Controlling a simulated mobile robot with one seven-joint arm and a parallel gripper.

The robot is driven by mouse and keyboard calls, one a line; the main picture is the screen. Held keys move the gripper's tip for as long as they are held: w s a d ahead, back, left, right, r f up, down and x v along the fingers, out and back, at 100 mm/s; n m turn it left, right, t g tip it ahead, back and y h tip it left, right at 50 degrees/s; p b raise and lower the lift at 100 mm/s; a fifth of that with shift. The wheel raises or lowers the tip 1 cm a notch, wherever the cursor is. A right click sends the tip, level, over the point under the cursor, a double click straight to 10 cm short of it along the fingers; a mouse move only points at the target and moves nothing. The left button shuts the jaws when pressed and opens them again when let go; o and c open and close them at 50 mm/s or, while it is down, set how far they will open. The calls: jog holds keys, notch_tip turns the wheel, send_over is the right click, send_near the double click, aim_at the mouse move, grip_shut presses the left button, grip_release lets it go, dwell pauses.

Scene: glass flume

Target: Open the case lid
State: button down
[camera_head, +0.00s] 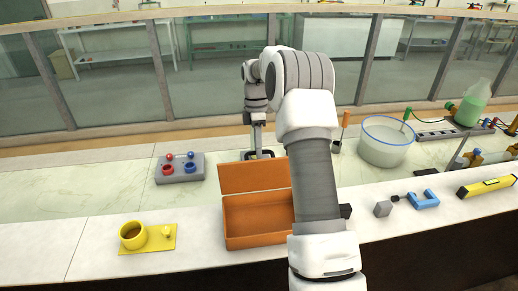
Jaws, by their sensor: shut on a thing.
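An orange case (256,216) sits on the white counter in the middle, partly covered on its right by my arm. Its lid (254,176) stands raised along the back edge, so the empty-looking inside shows. My gripper (258,156) points down just behind the lid's top edge and is shut on the lid. The fingertips are partly hidden by the lid, so the exact contact does not show.
A grey block with red and blue parts (180,167) stands behind left of the case. A yellow base with a cup (147,238) is at front left. A glass bowl (386,141), a blue clamp (424,199) and a yellow level (485,187) are on the right.

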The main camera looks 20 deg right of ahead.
jog(key=shift+w+d+f+g, duration=0.15)
jog(key=shift+w+f+g, duration=0.15)
jog(key=shift+w+g, duration=0.1)
jog(key=shift+w+r, duration=0.1)
jog(key=shift+w, duration=0.05)
jog(key=c, duration=1.2)
grip_release()
jog(key=shift+c, duration=0.2)
jog(key=o, duration=0.4)
jog(key=shift+w+d, duration=0.1)
jog(key=shift+w, duration=0.15)
jog(key=v, duration=0.7)
jog(key=shift+r, duration=0.2)
